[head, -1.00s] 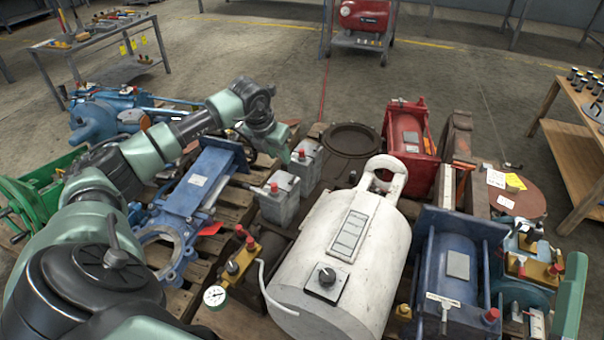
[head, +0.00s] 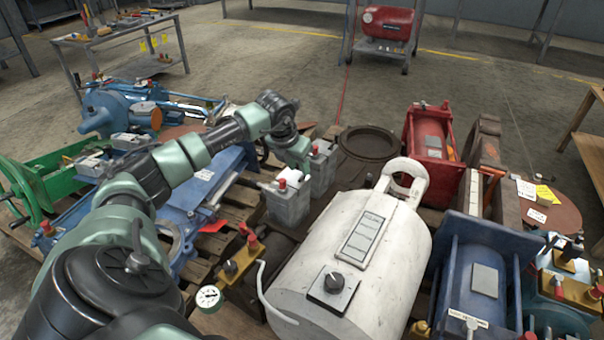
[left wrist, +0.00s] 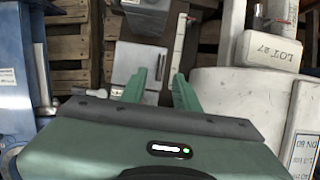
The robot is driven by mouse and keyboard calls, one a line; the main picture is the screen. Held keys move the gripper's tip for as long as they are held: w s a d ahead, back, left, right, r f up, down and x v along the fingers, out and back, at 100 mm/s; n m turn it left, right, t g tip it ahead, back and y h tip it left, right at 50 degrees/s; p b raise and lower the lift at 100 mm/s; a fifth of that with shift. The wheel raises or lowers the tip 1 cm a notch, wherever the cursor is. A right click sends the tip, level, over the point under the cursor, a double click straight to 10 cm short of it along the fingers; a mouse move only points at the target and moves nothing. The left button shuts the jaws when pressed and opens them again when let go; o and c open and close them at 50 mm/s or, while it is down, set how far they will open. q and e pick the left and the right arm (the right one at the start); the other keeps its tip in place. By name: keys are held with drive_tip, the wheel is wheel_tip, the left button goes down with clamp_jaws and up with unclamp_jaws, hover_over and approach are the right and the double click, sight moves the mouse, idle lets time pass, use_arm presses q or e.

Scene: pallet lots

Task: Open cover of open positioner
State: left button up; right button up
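Two grey box-shaped positioners with red caps stand close together in the middle of the load: a nearer one (head: 288,207) and a farther one (head: 321,176). My left gripper (head: 302,166) points down between and just above them in the head view. In the left wrist view, its two green fingers (left wrist: 172,88) are apart, with nothing seen between the tips. A grey box (left wrist: 136,64) lies beyond the left finger, and a thin pale upright plate (left wrist: 180,42) beyond the gap. I cannot tell whether the fingers touch either. My right gripper is not in view.
A large white tank (head: 350,255) stands right of the positioners. A brass valve with a gauge (head: 209,297) is in front, and a blue slide gate (head: 200,195) lies left. A red unit (head: 428,140) stands behind the tank.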

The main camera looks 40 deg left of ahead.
sight(302, 177)
use_arm(q)
drive_tip(key=b+x, duration=0.1)
drive_tip(key=x, duration=0.4)
drive_tip(key=shift+b, duration=0.35)
drive_tip(key=shift+s, duration=0.1)
drive_tip(key=shift+c, duration=0.3)
clamp_jaws()
idle(0.7)
